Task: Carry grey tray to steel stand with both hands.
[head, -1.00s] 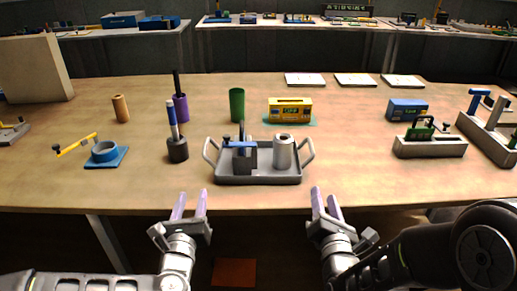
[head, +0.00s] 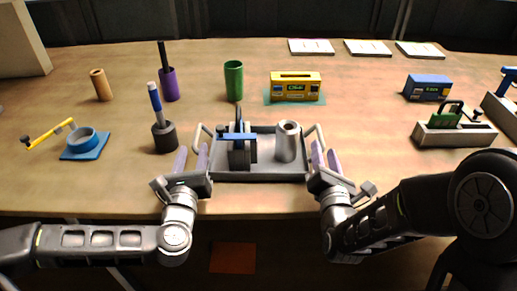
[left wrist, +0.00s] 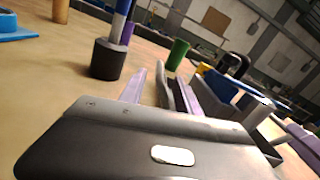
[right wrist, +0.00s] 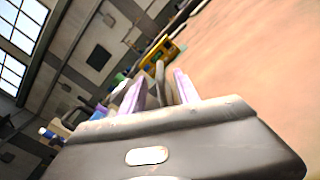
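The grey tray (head: 262,178) lies on the wooden table in front of me, with a looped handle at each end. It carries a dark block-like tool with a blue bar (head: 238,150) and a metal cylinder (head: 288,143). My left gripper (head: 192,160) is open at the tray's left handle (head: 197,136); in the left wrist view the handle (left wrist: 163,88) shows between the fingers. My right gripper (head: 325,157) is open at the right handle (head: 318,133); in the right wrist view that handle (right wrist: 160,80) shows between the fingers. I cannot identify a steel stand with certainty.
Left of the tray are a dark cup with a blue-handled tool (head: 164,136) and a blue ring holder (head: 84,143). Behind are a green cup (head: 234,82) and a yellow box (head: 295,86). A grey block with a green clamp (head: 453,134) stands right.

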